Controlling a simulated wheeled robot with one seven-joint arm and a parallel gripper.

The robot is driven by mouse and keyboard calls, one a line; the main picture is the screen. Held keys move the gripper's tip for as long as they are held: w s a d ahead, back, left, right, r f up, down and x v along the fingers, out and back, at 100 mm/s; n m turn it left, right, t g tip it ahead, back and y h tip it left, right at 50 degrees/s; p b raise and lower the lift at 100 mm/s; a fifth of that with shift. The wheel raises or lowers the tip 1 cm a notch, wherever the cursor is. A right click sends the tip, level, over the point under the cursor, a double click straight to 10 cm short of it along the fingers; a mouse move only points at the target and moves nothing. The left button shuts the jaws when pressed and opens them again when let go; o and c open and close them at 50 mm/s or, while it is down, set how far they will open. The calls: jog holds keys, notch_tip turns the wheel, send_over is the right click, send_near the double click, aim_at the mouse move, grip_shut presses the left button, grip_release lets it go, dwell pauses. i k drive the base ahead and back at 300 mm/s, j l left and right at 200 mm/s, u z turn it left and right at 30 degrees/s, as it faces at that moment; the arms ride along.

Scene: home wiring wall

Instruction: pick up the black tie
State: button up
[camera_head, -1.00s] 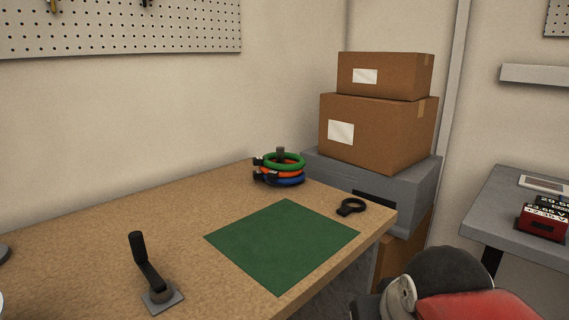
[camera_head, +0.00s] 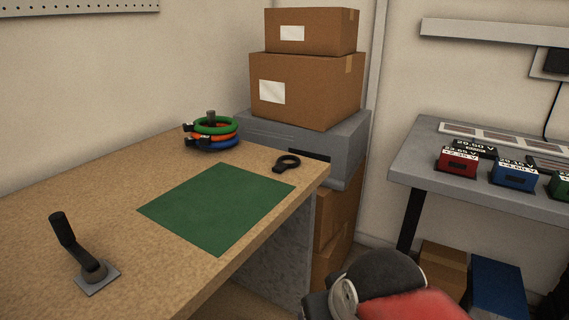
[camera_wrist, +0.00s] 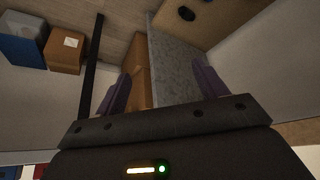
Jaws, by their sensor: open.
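The black tie (camera_head: 287,162) is a small loop with a short tail. It lies flat near the far right corner of the wooden workbench (camera_head: 120,172), just beyond the green mat (camera_head: 218,206). My gripper (camera_wrist: 162,85) shows in the wrist view with its two purple fingers spread apart and nothing between them. It points past the bench toward the floor and boxes, away from the tie. In the head view only part of my red and grey arm shows, at the bottom right. A dark oval shows at the top of the wrist view; I cannot tell what it is.
Green, orange and blue cable rings (camera_head: 212,134) are stacked on a post left of the tie. A black lever on a plate (camera_head: 76,254) stands at the front left. Cardboard boxes (camera_head: 305,90) on a grey case stand behind the corner. A grey table (camera_head: 420,170) holds coloured meters.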

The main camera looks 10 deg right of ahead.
aim_at(280, 167)
jog(key=k+l+u, duration=0.35)
jog(key=l, duration=0.4)
jog(key=k+l+u, duration=0.3)
jog(key=k+l, duration=0.3)
jog(key=k+l+u, duration=0.35)
jog(key=k, duration=0.25)
jog(key=l, duration=0.1)
